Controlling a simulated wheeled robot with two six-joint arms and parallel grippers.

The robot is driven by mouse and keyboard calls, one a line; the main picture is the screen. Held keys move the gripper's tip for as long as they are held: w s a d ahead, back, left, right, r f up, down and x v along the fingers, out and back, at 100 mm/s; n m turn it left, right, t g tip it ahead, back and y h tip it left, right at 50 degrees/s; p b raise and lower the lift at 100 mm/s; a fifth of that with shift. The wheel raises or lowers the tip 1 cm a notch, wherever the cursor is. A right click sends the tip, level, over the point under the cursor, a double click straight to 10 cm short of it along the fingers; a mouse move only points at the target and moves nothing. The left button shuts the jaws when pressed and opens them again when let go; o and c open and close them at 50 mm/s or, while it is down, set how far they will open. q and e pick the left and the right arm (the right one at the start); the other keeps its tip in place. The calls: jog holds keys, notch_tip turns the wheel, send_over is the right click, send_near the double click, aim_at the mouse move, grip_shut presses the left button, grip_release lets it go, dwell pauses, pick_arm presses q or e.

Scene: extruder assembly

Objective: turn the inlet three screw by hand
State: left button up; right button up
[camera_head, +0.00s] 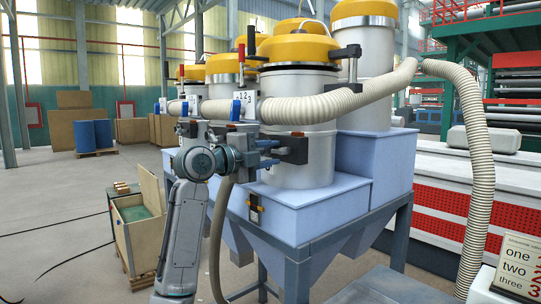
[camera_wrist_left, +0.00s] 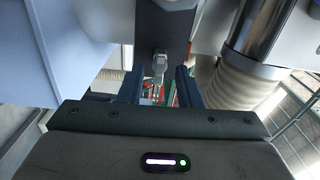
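My left gripper (camera_head: 268,152) is at the side of the front hopper cylinder (camera_head: 300,172), just left of a dark block (camera_head: 293,148) mounted on it. In the left wrist view its two dark blue fingers (camera_wrist_left: 160,88) stand apart, with a gap between them. A small grey metal screw or knob (camera_wrist_left: 159,66) shows in line with this gap, below a dark plate. The fingers do not visibly touch it. In the head view I cannot make the screw out; the gripper and block crowd that spot. The right gripper is not in view.
A ribbed cream hose (camera_head: 340,103) runs just above the gripper. A plate with numbers (camera_head: 243,98) and a blue handle (camera_head: 236,110) sit near it. The blue hopper base (camera_head: 310,205) is below. An open wooden crate (camera_head: 138,225) stands at left. Open floor lies further left.

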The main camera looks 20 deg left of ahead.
pick_arm(q)
jog(key=shift+b+v, duration=0.65)
jog(key=shift+v, duration=2.2)
jog(key=shift+w, duration=0.1)
